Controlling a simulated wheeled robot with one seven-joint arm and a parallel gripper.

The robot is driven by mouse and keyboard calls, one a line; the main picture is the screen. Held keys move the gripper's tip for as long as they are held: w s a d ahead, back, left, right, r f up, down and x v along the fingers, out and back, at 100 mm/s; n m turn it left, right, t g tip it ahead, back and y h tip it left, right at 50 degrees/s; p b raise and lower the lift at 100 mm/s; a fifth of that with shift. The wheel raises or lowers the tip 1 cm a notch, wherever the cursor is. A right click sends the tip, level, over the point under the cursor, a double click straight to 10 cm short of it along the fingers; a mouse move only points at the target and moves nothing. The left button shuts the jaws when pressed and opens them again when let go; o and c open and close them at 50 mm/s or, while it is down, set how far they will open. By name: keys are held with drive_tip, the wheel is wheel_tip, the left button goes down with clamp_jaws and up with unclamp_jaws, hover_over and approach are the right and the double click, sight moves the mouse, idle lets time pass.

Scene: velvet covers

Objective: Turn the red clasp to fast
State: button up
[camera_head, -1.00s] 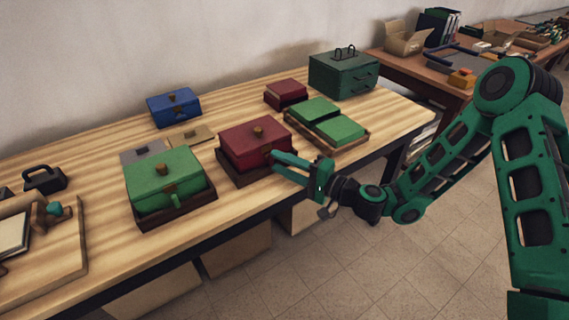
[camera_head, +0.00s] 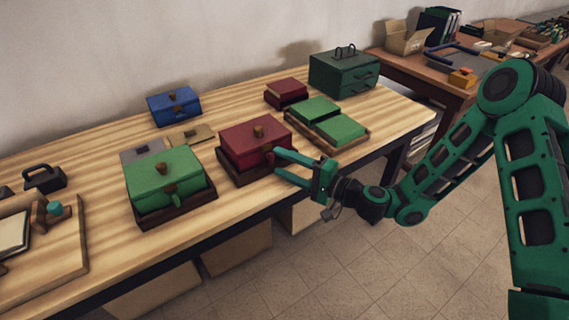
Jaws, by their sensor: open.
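The red velvet-covered box (camera_head: 244,143) sits in a dark wooden base near the middle of the table, with a brown knob on top. Its red clasp (camera_head: 269,157) shows small on the front right face, beside my fingertips; which way it is turned is too small to tell. My gripper (camera_head: 277,161) is open, its two green fingers pointing left at the front of the red box. I cannot tell whether a finger touches the clasp.
A green box (camera_head: 164,177) with a front clasp stands to the left. A blue box (camera_head: 174,106) and a small dark red box (camera_head: 286,92) are behind. An open green case (camera_head: 341,130) and a dark green chest (camera_head: 343,73) stand at the right. Bare wood lies in front of the red box.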

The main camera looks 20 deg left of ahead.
drive_tip(key=v, duration=1)
